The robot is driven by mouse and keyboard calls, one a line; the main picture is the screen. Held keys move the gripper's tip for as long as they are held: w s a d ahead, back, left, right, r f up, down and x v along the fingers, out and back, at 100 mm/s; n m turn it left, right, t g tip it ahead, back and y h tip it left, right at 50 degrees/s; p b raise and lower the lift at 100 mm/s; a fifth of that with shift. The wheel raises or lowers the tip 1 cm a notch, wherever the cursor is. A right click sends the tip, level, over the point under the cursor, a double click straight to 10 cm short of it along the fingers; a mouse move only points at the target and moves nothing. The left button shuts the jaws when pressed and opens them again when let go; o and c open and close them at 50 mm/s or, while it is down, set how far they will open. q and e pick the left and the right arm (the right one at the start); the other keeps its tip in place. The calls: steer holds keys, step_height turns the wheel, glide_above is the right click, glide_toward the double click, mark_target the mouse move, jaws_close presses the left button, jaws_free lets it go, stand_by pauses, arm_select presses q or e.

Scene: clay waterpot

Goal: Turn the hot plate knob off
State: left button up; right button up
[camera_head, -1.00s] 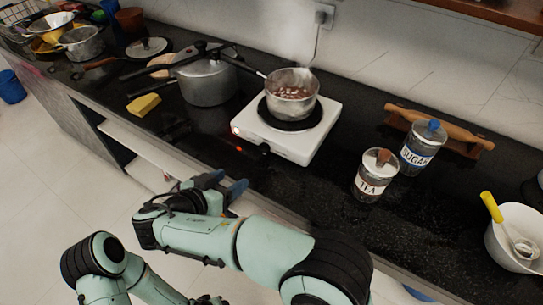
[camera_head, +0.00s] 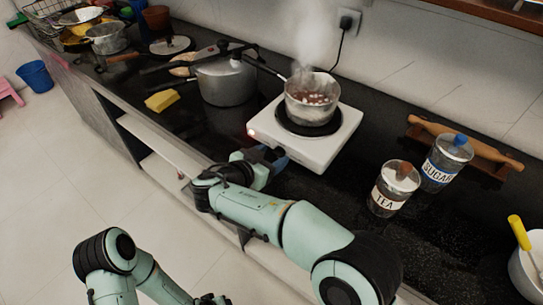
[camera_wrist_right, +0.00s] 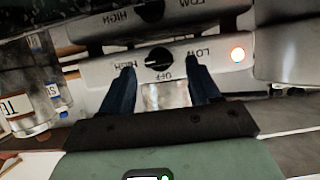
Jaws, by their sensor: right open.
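The white hot plate (camera_head: 329,150) stands on the black counter with a glowing lamp at its front left corner. A steaming pot (camera_head: 312,97) of brown contents sits on its black burner. In the right wrist view the black knob (camera_wrist_right: 159,58) is on the front panel, which appears upside down with HIGH, OFF and LOW marks; the red lamp (camera_wrist_right: 238,54) glows. My right gripper (camera_head: 279,158) is open at the front of the hot plate. In the wrist view its blue fingers are on either side below the knob, apart from each other. My left gripper is out of view.
A pressure cooker (camera_head: 226,81) stands left of the hot plate. The tea jar (camera_head: 388,196) and sugar jar (camera_head: 440,168) stand to its right, before a rolling pin (camera_head: 463,142). A yellow sponge (camera_head: 161,101) lies near the counter's front edge.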

steer(key=shift+w+d+f, duration=0.15)
steer(key=shift+w+d, duration=0.05)
steer(key=shift+w, duration=0.1)
steer(key=c, duration=1.1)
steer(key=shift+o, duration=0.3)
steer(key=shift+w+a+n+g+h+p, duration=0.1)
steer(key=shift+a+n+g+h+p, duration=0.15)
steer(key=shift+n, duration=0.25)
steer(key=shift+n+g+h+p, duration=0.15)
steer(key=shift+n+h+p, duration=0.2)
steer(key=shift+n, duration=0.15)
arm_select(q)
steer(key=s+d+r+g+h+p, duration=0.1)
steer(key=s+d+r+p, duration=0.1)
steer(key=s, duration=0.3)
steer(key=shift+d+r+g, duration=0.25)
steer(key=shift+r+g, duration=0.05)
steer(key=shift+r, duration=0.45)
arm_select(e)
steer(key=shift+w+a+f+n+g+h, duration=0.1)
steer(key=shift+n+g+h, duration=0.15)
steer(key=shift+n+h, duration=0.35)
steer(key=shift+w+a+f+n+g+h, duration=0.1)
steer(key=shift+n+g+h, duration=0.2)
steer(key=shift+n, duration=0.5)
